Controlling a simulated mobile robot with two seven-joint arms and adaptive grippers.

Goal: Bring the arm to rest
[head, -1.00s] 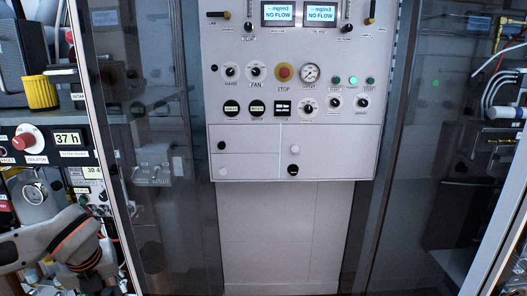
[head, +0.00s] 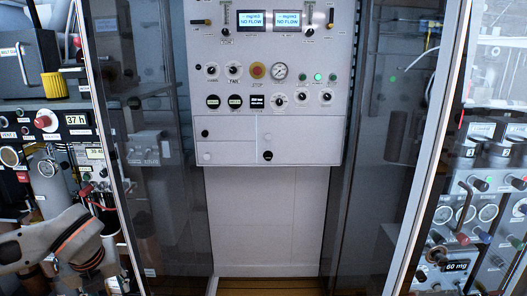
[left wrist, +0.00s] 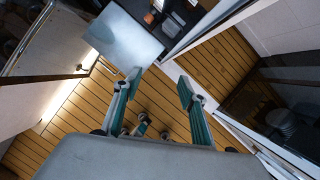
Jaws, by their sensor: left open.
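My left arm (head: 60,245) comes in at the lower left of the head view, beside the left-hand equipment rack. Its gripper is not visible there. In the left wrist view my left gripper (left wrist: 159,86) is open, with its two green-padded fingers apart and nothing between them. It is above a slatted wooden floor (left wrist: 72,115). My right arm and right gripper show in no view.
A grey control panel (head: 225,128) with two "NO FLOW" screens stands ahead, between glass doors. Racks with knobs and gauges stand left (head: 62,137) and right (head: 470,190). In the left wrist view a pale flat surface (left wrist: 122,38) is just beyond the fingers.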

